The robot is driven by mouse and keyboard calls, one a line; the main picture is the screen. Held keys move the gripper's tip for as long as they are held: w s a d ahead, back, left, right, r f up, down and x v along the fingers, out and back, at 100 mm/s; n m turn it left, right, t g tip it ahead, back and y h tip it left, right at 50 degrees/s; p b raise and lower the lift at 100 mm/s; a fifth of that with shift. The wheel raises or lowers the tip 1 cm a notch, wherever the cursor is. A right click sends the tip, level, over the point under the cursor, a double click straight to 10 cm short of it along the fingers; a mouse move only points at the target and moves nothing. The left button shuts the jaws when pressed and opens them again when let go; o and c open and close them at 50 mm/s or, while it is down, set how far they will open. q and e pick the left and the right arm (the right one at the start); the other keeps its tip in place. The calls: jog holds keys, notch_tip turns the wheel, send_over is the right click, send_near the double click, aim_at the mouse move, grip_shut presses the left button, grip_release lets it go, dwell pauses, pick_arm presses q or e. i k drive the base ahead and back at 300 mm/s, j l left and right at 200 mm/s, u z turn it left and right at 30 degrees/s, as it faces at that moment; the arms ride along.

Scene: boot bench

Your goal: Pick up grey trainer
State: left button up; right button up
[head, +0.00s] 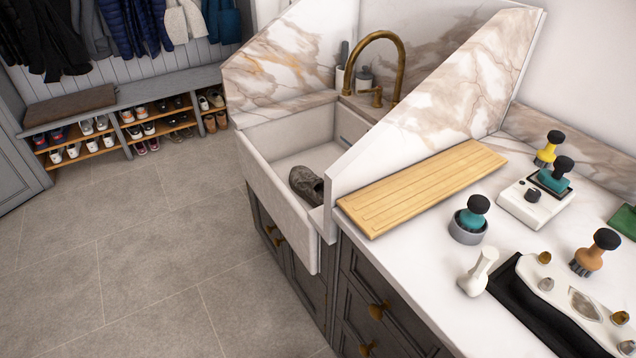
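A dark grey-brown shoe (305,184) lies in the white sink (262,158), near its right wall. It may be the grey trainer, but its type is not clear at this size. The sink's right wall and the slanted marble panel stand close beside it. Several small shoes, some pale or greyish (87,127), stand in the cubbies of the far bench (132,100); I cannot tell which of them is a grey trainer. Neither of my grippers is in view.
A brass tap (385,45) arches over the sink. A wooden board (424,186) lies on the counter to the right. Several brushes, such as a teal one (473,213), and a black tray (532,318) crowd the right counter. The tiled floor (130,250) is clear.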

aim_at(303, 181)
jog(key=i, duration=0.1)
jog(key=i+j+z, duration=0.4)
jog(key=j+z, duration=0.25)
jog(key=i+j+z, duration=0.3)
jog(key=j+z, duration=0.25)
jog(key=j, duration=0.8)
jog(key=i, duration=0.1)
